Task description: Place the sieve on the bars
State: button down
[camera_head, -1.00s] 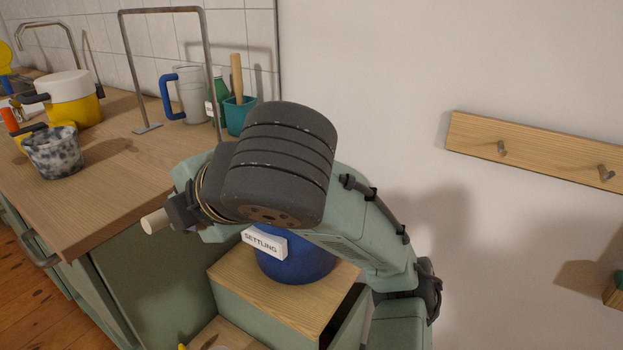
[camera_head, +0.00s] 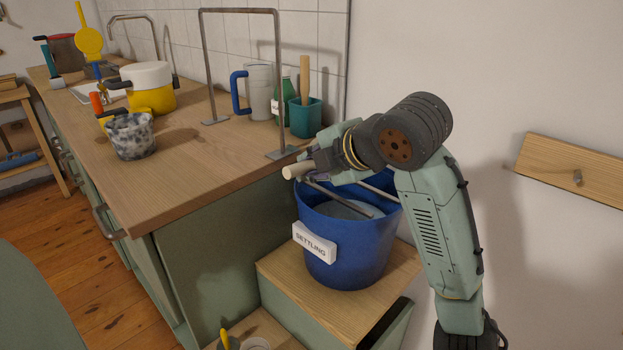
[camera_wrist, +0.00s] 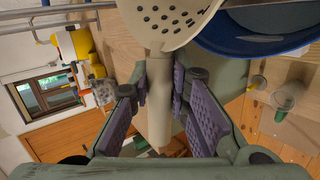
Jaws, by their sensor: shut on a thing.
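My gripper (camera_head: 314,165) is shut on the cream handle (camera_head: 296,171) of the sieve, just above the blue bucket's left rim. In the wrist view, the pads of my gripper (camera_wrist: 159,85) clasp the handle, and the cream perforated sieve bowl (camera_wrist: 165,18) shows beyond them, cut off by the top edge. The bowl is hidden in the head view. The blue bucket (camera_head: 345,262), labelled SETTLING, has grey bars (camera_head: 338,197) across its mouth, partly hidden by my arm. In the wrist view the bucket (camera_wrist: 225,45) lies right of the sieve. I cannot tell whether sieve and bars touch.
The bucket stands on a wooden-topped cabinet (camera_head: 290,292) beside the counter (camera_head: 150,190). A metal hoop (camera_head: 278,75) rises from the counter near my gripper. A teal pot (camera_head: 304,120), a jug (camera_head: 258,92) and a speckled tub (camera_head: 131,137) stand there. A peg rail (camera_head: 560,168) is right.

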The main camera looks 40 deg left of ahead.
jog(key=shift+f, duration=1.75)
jog(key=shift+f, duration=0.2)
jog(key=c, duration=1.5)
grip_release()
